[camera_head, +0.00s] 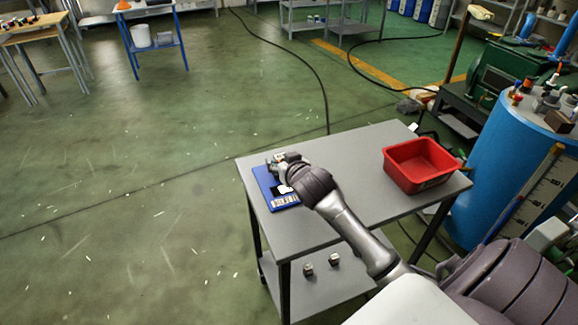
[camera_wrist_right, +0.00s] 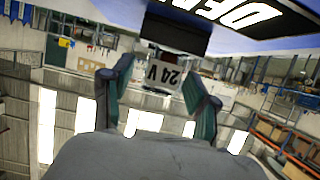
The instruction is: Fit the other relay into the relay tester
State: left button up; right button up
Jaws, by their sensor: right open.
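The relay tester (camera_head: 283,203) is a flat blue unit at the left end of the grey table, partly covered by my right gripper (camera_head: 281,166). In the wrist view, my right gripper (camera_wrist_right: 159,72) is open, with its two fingers on either side of a relay (camera_wrist_right: 168,76) marked "24 V". The relay's far end meets a black block (camera_wrist_right: 175,32) by the tester; whether it is fully seated cannot be told. The tester's dark display (camera_wrist_right: 245,14) shows large white letters, upside down and cut off. My left gripper is not in view.
A red bin (camera_head: 421,163) stands at the table's right end. Two small blocks (camera_head: 308,269) (camera_head: 334,259) lie on the lower shelf. A blue drum (camera_head: 490,160) stands right of the table. The tabletop (camera_head: 345,147) between tester and bin is clear behind my arm.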

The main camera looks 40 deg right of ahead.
jog(key=v, duration=1.1)
jog(key=shift+s+f, duration=0.1)
